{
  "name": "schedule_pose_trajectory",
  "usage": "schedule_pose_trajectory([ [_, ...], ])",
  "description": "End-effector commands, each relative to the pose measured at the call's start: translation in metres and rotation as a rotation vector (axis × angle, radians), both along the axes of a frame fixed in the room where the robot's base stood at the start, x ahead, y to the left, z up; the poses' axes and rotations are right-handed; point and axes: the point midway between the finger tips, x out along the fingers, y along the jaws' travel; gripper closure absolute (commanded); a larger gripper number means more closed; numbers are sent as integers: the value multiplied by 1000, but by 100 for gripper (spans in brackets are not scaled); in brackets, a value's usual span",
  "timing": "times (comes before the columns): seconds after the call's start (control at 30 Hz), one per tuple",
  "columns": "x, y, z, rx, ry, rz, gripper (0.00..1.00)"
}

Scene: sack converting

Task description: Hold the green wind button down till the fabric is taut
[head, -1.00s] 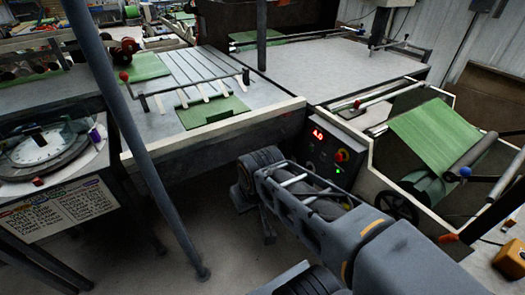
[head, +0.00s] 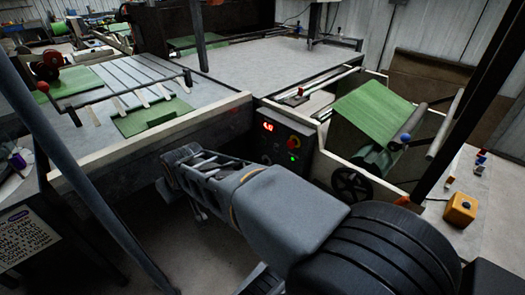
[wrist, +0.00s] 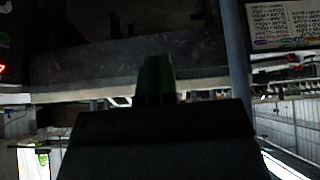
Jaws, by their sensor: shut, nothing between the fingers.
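My arm reaches left in front of the panel, and the fingertips are not clear in the head view. In the wrist view my gripper (wrist: 157,72) is dark, shut and empty.
A handwheel (head: 352,185) sits on the roller frame's side. A dark post crosses the left side, and the worktable edge (head: 150,147) runs behind my arm.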

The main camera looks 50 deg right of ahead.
Motion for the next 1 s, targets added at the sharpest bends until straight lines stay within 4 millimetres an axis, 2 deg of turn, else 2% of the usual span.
schedule_pose_trajectory([
  [0.03,27,-16,-36,-17,-70,-21,100],
  [0.1,65,-43,-56,-59,-193,-51,100],
  [0.17,95,-70,-70,-109,-301,-81,100],
  [0.2,113,-90,-80,-148,-369,-106,100],
  [0.3,150,-144,-105,-263,-530,-175,100],
  [0.4,172,-201,-129,-399,-663,-250,100],
  [0.5,180,-253,-152,-544,-766,-328,100],
  [0.6,180,-297,-173,-679,-838,-400,100],
  [0.7,174,-329,-189,-794,-886,-458,100],
  [0.83,166,-357,-203,-903,-920,-513,100],
  [1.0,158,-373,-210,-975,-941,-549,100],
])
